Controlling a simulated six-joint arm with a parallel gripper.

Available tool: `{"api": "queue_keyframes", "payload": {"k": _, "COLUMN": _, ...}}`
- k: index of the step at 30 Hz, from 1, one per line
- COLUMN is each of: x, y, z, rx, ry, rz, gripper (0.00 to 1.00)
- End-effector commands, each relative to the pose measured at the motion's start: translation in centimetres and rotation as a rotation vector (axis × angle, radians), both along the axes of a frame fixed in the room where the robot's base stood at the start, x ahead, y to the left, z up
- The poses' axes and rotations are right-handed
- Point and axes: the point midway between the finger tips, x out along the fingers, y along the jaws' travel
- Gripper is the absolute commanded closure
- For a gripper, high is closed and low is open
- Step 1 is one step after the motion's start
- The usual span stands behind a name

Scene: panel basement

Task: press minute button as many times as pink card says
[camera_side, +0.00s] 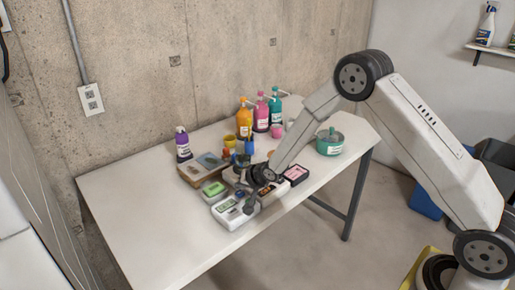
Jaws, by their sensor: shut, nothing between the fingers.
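A white device (232,219) with a small dark display lies near the table's front edge. I cannot make out which of its buttons is the minute button. A pink card (297,172) in a dark frame lies right of my gripper; its writing is too small to read. My gripper (248,207) is shut and empty, pointing down at the right part of the white device. I cannot tell whether the fingertips touch it. My wrist and fingers hide part of the device and what lies behind them.
A green-faced box (214,187) sits behind the device, near a wooden tray (190,175). Purple (183,147), orange (244,120), pink (261,116) and teal (276,108) bottles and a green pot (330,144) stand farther back. The table's left side (130,205) is clear.

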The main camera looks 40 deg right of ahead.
Motion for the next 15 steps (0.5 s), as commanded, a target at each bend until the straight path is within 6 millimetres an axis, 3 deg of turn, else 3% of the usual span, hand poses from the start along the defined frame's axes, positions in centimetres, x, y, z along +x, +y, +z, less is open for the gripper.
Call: {"api": "queue_keyframes", "payload": {"k": 15, "x": 0.02, "y": -0.03, "z": -0.80, "rx": 0.000, "ry": -0.001, "rz": 0.000, "gripper": 1.00}}
